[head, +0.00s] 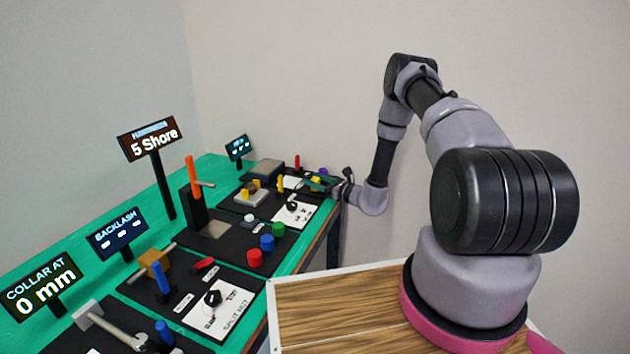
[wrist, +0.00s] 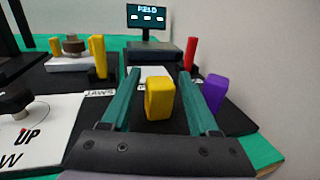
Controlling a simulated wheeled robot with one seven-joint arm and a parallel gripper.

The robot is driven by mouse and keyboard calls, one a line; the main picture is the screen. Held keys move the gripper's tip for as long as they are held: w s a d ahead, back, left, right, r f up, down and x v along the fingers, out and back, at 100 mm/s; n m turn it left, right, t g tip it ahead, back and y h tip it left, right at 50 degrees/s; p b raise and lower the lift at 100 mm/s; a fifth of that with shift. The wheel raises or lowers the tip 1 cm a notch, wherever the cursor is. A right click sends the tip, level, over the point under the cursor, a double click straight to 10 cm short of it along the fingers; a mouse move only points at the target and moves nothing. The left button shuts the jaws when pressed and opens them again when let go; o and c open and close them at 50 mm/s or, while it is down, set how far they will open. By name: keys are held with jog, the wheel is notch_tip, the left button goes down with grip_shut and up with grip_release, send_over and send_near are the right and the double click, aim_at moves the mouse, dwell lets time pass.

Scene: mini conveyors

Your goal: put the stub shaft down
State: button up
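My gripper (wrist: 159,74) reaches over the far end of the bench, its two teal fingers spread wide apart. In the head view the gripper (head: 320,182) is small and near the bench's right edge. A yellow block-like piece (wrist: 159,98) shows between the fingers, with a gap on each side. No finger visibly touches it. I cannot tell for sure which piece is the stub shaft; no shaft shows clamped between the fingers. A brown round part (wrist: 74,44) sits on a pale block (wrist: 72,63) between two yellow uprights, left of the gripper.
A purple piece (wrist: 214,93) stands just right of the right finger. A red post (wrist: 190,54) and a dark box (wrist: 153,57) below a display (wrist: 148,19) are beyond. A black knob (wrist: 14,100) on a white panel is at left. The bench edge is close on the right.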

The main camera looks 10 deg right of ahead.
jog(key=shift+r, duration=0.1)
jog(key=shift+s+d, duration=0.15)
jog(key=shift+d, duration=0.05)
jog(key=v, duration=1.1)
jog(key=s+a+r+n+g, duration=0.3)
jog(key=s+r+n+g, duration=0.15)
jog(key=r, duration=0.45)
jog(key=s+a+r+n+g+y, duration=0.1)
jog(key=s+a+r+n+g, duration=0.25)
jog(key=r+n, duration=0.45)
jog(key=s+a+r+n+g, duration=0.3)
jog(key=r+g, duration=0.2)
jog(key=r, duration=0.6)
jog(key=s+d+r+n+t+h, duration=0.3)
jog(key=s+r+n+h, duration=0.1)
jog(key=s+r, duration=0.4)
jog(key=s+d+r+n+t+h, duration=0.3)
jog(key=s+r+h, duration=0.3)
jog(key=s+r, duration=0.3)
jog(key=shift+s+d+n+t+h, duration=0.35)
jog(key=shift+s+d+n, duration=0.2)
jog(key=shift+s+d, duration=0.5)
jog(key=shift+s+a+r, duration=0.1)
jog(key=shift+s+a, duration=0.1)
